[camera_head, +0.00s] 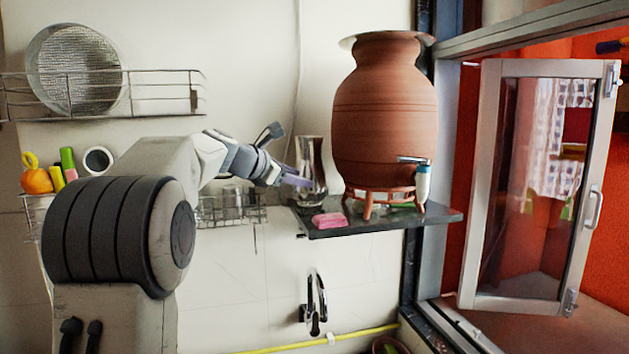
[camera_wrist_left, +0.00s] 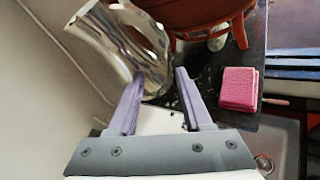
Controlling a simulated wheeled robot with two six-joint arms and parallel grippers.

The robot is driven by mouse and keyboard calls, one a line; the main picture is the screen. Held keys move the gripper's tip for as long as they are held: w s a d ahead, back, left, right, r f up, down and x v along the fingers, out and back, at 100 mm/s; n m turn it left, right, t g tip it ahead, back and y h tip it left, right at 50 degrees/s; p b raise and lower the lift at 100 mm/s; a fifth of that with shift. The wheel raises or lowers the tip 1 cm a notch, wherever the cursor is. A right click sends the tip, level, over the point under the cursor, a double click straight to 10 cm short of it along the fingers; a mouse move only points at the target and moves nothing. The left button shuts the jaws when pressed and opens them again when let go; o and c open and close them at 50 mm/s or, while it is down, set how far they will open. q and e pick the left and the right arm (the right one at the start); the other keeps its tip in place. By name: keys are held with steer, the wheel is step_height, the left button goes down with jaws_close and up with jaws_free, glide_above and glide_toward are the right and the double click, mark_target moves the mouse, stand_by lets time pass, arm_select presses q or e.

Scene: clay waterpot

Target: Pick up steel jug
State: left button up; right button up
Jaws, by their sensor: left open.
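The steel jug (camera_head: 311,165) is shiny and stands upright on the dark shelf (camera_head: 380,226), left of the clay pot. My left gripper (camera_head: 291,178) is at the jug's lower left side in the head view. In the left wrist view the jug (camera_wrist_left: 125,40) is at the upper left, just beyond the fingertips. The left gripper (camera_wrist_left: 160,75) is open, with its two purple fingers apart and nothing seen between them but the shelf and part of the jug's edge. Whether a finger touches the jug cannot be told. My right gripper is not in view.
A large clay pot (camera_head: 385,105) with a tap stands on a red stand (camera_head: 367,200) right of the jug. A pink sponge (camera_head: 329,220) lies on the shelf's front edge. A wire rack (camera_head: 232,206) hangs left. An open window (camera_head: 535,185) is at right.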

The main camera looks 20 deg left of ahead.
mark_target(310, 173)
arm_select(q)
steer(key=shift+w+d+f, duration=0.1)
steer(key=shift+w+d, duration=0.15)
steer(key=shift+w, duration=0.35)
steer(key=shift+w+d, duration=0.2)
steer(key=shift+w, duration=0.05)
steer(key=shift+w+d+f, duration=0.1)
steer(key=shift+d, duration=0.4)
steer(key=shift+a, duration=0.1)
steer(key=c, duration=0.5)
steer(key=shift+a, duration=0.15)
jaws_close()
steer(key=shift+a+f, duration=0.1)
steer(key=shift+d, duration=0.2)
